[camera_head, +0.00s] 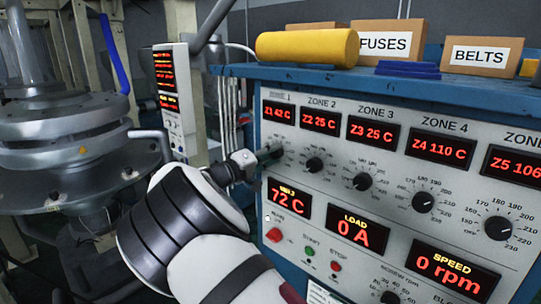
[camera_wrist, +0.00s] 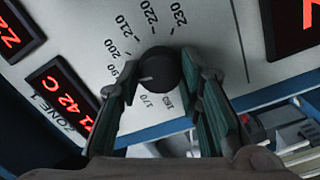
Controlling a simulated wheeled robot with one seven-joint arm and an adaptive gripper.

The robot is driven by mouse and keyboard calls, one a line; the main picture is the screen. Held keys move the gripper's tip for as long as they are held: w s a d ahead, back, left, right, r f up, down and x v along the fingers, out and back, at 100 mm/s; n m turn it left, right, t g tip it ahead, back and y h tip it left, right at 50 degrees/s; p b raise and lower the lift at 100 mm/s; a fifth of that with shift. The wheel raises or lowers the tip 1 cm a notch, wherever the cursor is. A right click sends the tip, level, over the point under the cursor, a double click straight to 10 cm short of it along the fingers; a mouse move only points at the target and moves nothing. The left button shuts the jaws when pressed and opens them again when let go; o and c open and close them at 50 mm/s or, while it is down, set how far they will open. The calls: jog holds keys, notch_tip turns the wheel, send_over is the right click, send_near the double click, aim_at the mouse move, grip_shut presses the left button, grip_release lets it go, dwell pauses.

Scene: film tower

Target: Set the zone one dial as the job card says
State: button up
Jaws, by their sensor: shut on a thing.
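The zone one dial (camera_wrist: 158,66) is a round black knob on the pale control panel. My gripper (camera_wrist: 160,78) is shut on it, one finger on each side, in the wrist view. A small light mark on the knob points toward the lower left, near a part of the scale that a finger hides; I cannot read its exact value. In the head view my gripper (camera_head: 264,155) covers most of this dial. The zone 1 display (camera_head: 278,115) reads Z1 42 C, also in the wrist view (camera_wrist: 62,99). No readable job card shows.
More dials line the panel to the right, including the zone 2 dial (camera_head: 314,165) close to my gripper. A red switch (camera_head: 273,235) sits below. A yellow roll (camera_head: 308,47) and cardboard boxes (camera_head: 480,56) stand on top. Round machinery (camera_head: 62,120) stands at left.

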jog(key=shift+f, duration=0.15)
jog(key=o, duration=1.2)
jog(key=shift+c, duration=0.2)
jog(key=v, duration=1.2)
jog(key=shift+a, duration=0.1)
